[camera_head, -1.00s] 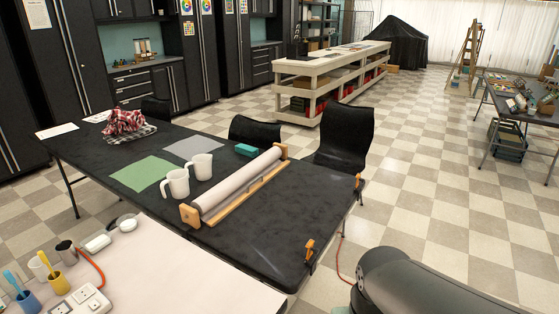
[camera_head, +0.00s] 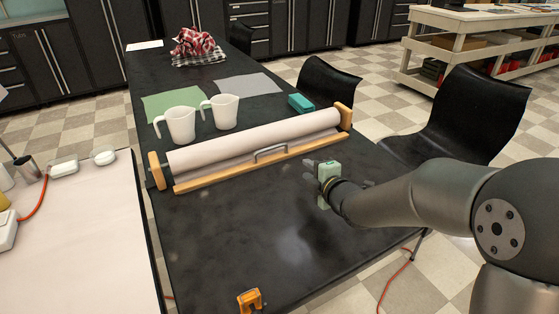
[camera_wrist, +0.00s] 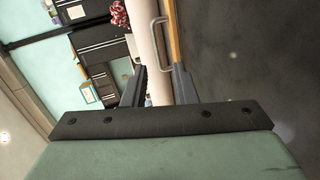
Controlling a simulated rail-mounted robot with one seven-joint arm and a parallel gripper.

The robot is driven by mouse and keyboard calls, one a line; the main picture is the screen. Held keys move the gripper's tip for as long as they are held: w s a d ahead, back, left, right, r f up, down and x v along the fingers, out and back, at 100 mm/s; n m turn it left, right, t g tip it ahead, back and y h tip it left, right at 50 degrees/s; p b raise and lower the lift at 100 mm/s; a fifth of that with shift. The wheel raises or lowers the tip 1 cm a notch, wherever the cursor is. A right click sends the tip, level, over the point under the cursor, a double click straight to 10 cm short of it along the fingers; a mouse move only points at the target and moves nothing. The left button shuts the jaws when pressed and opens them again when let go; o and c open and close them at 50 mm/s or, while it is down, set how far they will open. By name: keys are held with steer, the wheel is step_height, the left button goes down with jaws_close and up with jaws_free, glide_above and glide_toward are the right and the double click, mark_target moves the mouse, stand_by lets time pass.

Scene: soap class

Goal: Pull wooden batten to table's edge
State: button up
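The wooden batten (camera_head: 262,163) lies on the black table (camera_head: 290,220) along the front of a pale paper roll. A grey metal handle (camera_head: 270,152) stands up near its middle. In the wrist view, the batten (camera_wrist: 174,38) and the handle (camera_wrist: 155,38) show beyond the fingertips. My gripper (camera_head: 310,169) is above the table, right of the handle and apart from it. In the wrist view, my gripper (camera_wrist: 160,80) has its two fingers spread, with nothing held between them.
The paper roll (camera_head: 250,138) sits between wooden end blocks. Two white mugs (camera_head: 180,124) and a teal block (camera_head: 300,103) stand behind it. An orange clamp (camera_head: 250,300) sits at the table's near edge. The tabletop before the batten is clear. Black chairs (camera_head: 460,115) stand right.

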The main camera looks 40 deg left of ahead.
steer(key=n+y, duration=0.1)
steer(key=n, duration=0.1)
glide_toward(272, 149)
steer(key=shift+g, duration=0.4)
steer(key=x, duration=1)
steer(key=shift+w+a, duration=0.15)
steer(key=shift+w, duration=0.2)
jaws_close()
